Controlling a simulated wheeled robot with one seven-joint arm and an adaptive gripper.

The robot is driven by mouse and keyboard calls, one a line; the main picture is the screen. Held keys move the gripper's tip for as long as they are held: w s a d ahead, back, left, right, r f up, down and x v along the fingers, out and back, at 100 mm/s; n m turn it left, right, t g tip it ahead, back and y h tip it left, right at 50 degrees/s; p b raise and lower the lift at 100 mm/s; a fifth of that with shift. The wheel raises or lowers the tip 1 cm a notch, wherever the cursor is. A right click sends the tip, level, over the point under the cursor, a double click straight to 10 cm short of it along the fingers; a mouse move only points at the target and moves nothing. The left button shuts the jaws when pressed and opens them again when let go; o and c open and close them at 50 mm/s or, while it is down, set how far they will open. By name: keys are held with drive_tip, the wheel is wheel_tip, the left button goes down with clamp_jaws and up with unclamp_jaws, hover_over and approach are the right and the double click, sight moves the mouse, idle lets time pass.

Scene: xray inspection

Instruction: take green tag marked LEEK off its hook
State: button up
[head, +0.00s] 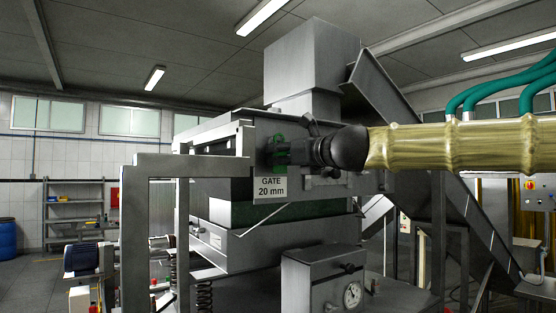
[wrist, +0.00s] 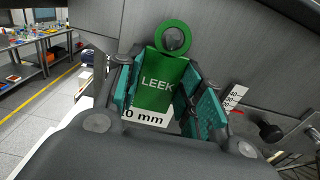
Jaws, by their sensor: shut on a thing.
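The green tag marked LEEK (wrist: 158,88) is upright in the wrist view, with a green ring (wrist: 173,25) at its top. My gripper (wrist: 157,92) is shut on the tag, with teal pads at its left and right edges. A dark grey shape shows inside the ring; I cannot tell whether the ring is still around the hook. In the head view my gripper (head: 284,152) is at the front of the grey machine, and only a small green part of the tag (head: 279,141) shows beside the fingers.
A white plate reading GATE 20 mm (head: 270,188) is just below my gripper; part of it shows behind the tag in the wrist view (wrist: 145,117). A grey frame post (head: 245,138) stands close on the left.

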drive_tip(key=shift+v, duration=1.05)
drive_tip(key=shift+s+d, duration=0.2)
drive_tip(key=shift+v, duration=2.3)
